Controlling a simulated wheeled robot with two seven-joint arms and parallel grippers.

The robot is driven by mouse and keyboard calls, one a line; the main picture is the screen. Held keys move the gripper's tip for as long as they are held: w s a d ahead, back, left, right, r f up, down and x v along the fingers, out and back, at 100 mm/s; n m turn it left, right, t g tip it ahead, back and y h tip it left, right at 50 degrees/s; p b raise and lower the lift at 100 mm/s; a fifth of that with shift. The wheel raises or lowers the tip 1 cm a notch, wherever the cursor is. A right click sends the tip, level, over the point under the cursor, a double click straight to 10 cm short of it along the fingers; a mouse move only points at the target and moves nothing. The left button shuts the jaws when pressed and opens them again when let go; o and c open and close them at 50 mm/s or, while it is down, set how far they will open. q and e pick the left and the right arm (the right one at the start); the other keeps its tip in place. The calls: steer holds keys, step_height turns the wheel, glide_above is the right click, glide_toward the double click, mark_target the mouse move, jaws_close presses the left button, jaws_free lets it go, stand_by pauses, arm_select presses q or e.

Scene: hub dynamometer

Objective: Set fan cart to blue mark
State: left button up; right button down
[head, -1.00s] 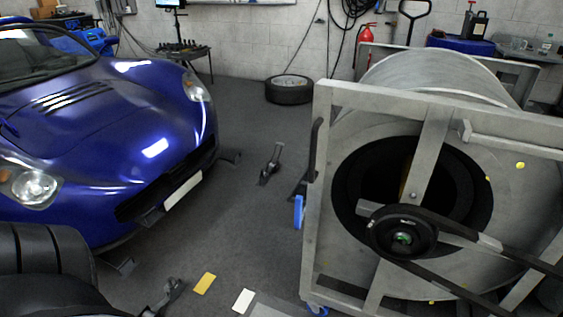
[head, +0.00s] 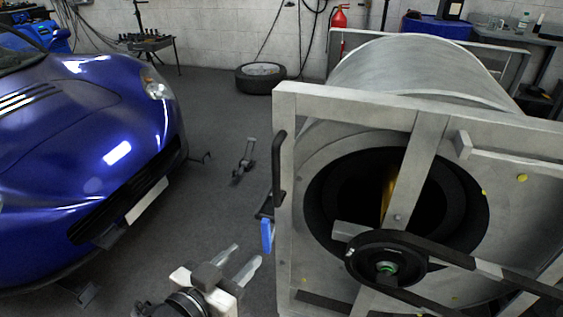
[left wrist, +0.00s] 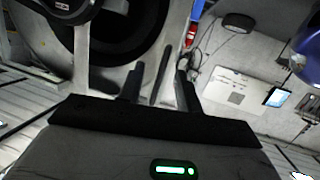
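The fan cart is a large grey drum in a square frame (head: 345,98), standing at the right in the head view. A black upright handle (head: 278,170) sits on its left post, with a blue lever (head: 267,236) below it. My left gripper (head: 244,256) is open and empty, low and to the left of the cart, apart from the handle in the head view. In the left wrist view its fingers (left wrist: 158,90) are spread, with a dark bar, seemingly the handle, beyond and between them. My right gripper is not in view. I see no blue floor mark.
A blue car (head: 95,140) stands at the left, with a strip of grey floor between it and the cart. A small metal stand (head: 244,160) and a loose tyre (head: 260,77) are on the floor farther back. A fire extinguisher (head: 338,20) is by the wall.

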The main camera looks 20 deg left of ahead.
mark_target(274, 177)
arm_select(q)
step_height(274, 177, up, 7)
steer(key=w+a+t, duration=0.2)
steer(key=w+t, duration=0.1)
steer(key=shift+m, duration=0.3)
steer(key=x, duration=1.4)
steer(key=shift+w+d+f, duration=0.15)
steer(key=shift+d+f, duration=0.25)
jaws_close()
